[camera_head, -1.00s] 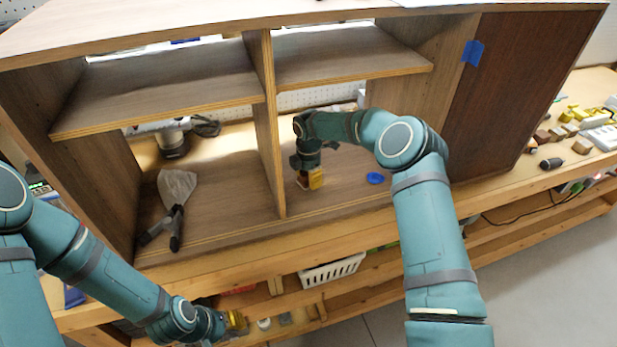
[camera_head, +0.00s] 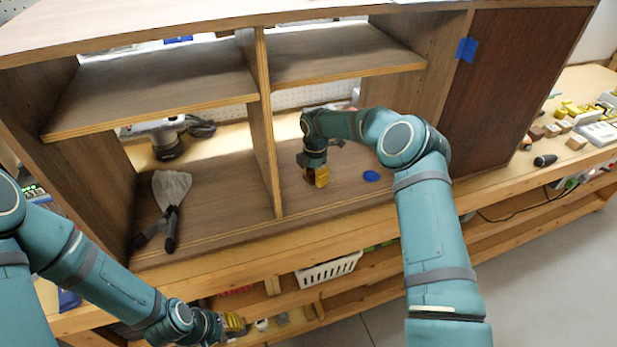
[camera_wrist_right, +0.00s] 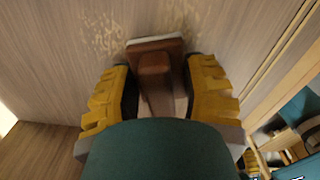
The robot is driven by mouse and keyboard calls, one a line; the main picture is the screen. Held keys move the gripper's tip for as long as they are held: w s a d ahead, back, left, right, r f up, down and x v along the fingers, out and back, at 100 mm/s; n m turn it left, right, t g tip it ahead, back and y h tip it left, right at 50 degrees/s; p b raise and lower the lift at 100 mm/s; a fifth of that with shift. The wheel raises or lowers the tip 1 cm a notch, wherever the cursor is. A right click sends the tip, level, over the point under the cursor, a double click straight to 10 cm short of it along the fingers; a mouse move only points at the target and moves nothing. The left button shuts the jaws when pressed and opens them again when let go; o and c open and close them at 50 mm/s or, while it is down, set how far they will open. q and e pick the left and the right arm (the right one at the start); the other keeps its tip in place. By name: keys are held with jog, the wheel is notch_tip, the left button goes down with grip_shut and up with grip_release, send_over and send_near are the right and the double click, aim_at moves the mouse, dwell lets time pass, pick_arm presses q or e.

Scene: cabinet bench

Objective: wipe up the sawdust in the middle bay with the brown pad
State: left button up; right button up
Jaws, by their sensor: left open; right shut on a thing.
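My right gripper (camera_head: 318,178) is inside the middle bay, low over its floor. It is shut on the brown pad (camera_wrist_right: 155,48), which shows between the yellow fingers in the right wrist view, with a pale layer along its far edge. Pale sawdust (camera_wrist_right: 102,32) lies scattered on the wood-grain floor beyond and beside the pad in that view. I cannot make out the sawdust in the head view. The pad looks close to the floor; I cannot tell whether it touches. My left gripper (camera_head: 236,325) is open and empty, low in front of the bench.
A blue disc (camera_head: 371,176) lies on the bay floor right of my right gripper. The upright divider (camera_head: 264,130) stands to its left and a shelf (camera_head: 345,55) is above. A clamp-like tool (camera_head: 170,208) lies in the left bay. A white basket (camera_head: 328,272) sits below.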

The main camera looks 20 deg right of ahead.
aim_at(332, 168)
jog(key=shift+d+f+b, duration=0.15)
jog(key=shift+d+b, duration=0.2)
jog(key=shift+d, duration=3.35)
jog(key=shift+w+b, duration=0.4)
jog(key=shift+w, duration=0.65)
jog(key=shift+s+a, duration=0.1)
jog(key=shift+a, duration=1.95)
jog(key=shift+s+a, duration=0.1)
jog(key=shift+a, duration=3.3)
jog(key=shift+w+b, duration=0.5)
jog(key=shift+w, duration=0.4)
jog(key=shift+w+d, duration=0.2)
jog(key=shift+d, duration=3.45)
jog(key=shift+d+f, duration=0.1)
jog(key=shift+d, duration=1.65)
